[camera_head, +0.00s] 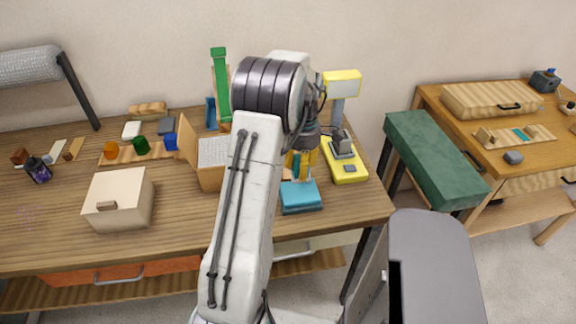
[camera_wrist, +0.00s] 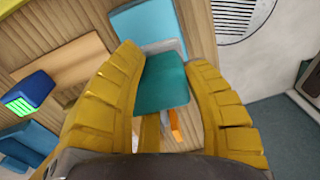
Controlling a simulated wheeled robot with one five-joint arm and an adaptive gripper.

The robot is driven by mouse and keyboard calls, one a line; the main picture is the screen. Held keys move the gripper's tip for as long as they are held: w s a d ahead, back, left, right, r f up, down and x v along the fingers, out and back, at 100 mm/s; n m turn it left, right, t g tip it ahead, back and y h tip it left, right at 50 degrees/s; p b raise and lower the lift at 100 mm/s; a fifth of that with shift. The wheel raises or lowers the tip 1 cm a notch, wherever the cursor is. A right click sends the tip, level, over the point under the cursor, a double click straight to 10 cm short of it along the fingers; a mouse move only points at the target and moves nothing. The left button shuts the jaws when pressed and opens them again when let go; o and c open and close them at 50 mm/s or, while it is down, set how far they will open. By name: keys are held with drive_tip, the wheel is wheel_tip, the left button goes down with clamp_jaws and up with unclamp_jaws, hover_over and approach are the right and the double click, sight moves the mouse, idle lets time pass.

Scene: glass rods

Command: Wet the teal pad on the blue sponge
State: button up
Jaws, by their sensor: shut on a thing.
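My gripper (camera_head: 301,168) hangs over the right part of the wooden desk, just behind the blue sponge (camera_head: 301,197). In the wrist view my gripper (camera_wrist: 163,65) has its yellow fingers shut on the teal pad (camera_wrist: 162,85). The pad's broad face shows between the fingers. The blue sponge (camera_wrist: 145,25) appears beyond the pad in the wrist view, and the pad hides part of its near end. In the head view the pad (camera_head: 296,165) is mostly covered by the fingers. I cannot tell whether pad and sponge touch.
A yellow device (camera_head: 346,170) stands close to the right of my gripper. An open wooden box (camera_head: 211,178) is left of my arm, partly hidden. A lidded box (camera_head: 119,200) is farther left. A green bench (camera_head: 432,155) stands beyond the desk's right edge.

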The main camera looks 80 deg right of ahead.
sight(300, 193)
drive_tip(key=shift+f+b, duration=2.25)
drive_tip(key=shift+f, duration=0.75)
drive_tip(key=shift+f+b, duration=0.7)
drive_tip(key=shift+f, duration=0.35)
idle(0.6)
drive_tip(key=shift+r, duration=0.1)
drive_tip(key=shift+r+p, duration=2.75)
drive_tip(key=shift+r, duration=0.75)
